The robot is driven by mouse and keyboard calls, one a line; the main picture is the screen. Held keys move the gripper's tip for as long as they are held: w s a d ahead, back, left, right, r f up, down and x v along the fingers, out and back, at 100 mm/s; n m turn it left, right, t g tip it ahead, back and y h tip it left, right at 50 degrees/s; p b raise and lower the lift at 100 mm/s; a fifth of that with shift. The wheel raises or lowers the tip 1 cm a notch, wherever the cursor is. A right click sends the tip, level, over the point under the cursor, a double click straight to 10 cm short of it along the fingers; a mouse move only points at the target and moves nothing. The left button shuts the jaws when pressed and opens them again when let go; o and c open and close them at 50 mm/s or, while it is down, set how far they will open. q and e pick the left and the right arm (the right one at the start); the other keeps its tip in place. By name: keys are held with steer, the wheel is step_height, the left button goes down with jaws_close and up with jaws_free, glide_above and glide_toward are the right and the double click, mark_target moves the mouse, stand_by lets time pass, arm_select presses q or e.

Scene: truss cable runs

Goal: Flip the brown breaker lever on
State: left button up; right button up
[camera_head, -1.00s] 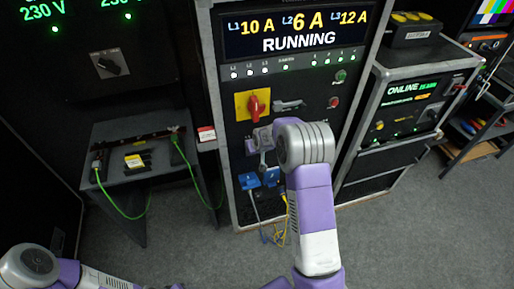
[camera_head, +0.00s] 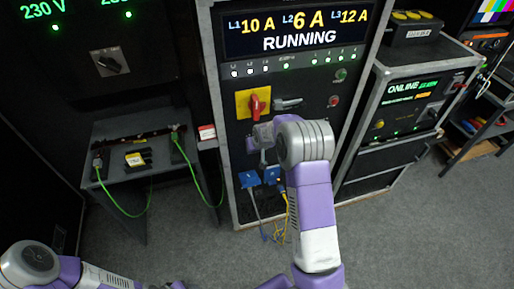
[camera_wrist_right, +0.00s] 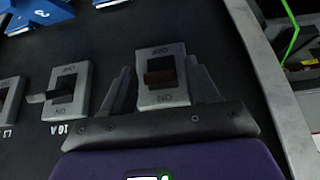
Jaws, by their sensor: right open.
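The brown breaker lever (camera_wrist_right: 160,77) sits in a grey switch plate (camera_wrist_right: 162,98) in the right wrist view. The plate's markings show upside down, with OFF at the top and ON at the bottom. The lever lies towards the ON end of its dark slot. My right gripper (camera_wrist_right: 163,90) is open, one finger on each side of the plate, and I see no grip on the lever. In the head view my right arm (camera_head: 310,190) reaches the panel and hides the lever. Of my left arm (camera_head: 35,265) only a part shows; its gripper is out of view.
Other grey breakers (camera_wrist_right: 70,90) stand left of the plate, with blue connectors (camera_wrist_right: 45,12) above. A red rotary switch (camera_head: 255,105) on yellow and a grey handle (camera_head: 287,104) sit above my right gripper. Cables (camera_head: 275,225) hang below.

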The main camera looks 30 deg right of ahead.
steer(key=d+v, duration=0.1)
steer(key=v, duration=0.6)
steer(key=shift+a+r, duration=0.25)
steer(key=shift+a, duration=0.25)
steer(key=shift+s, duration=0.1)
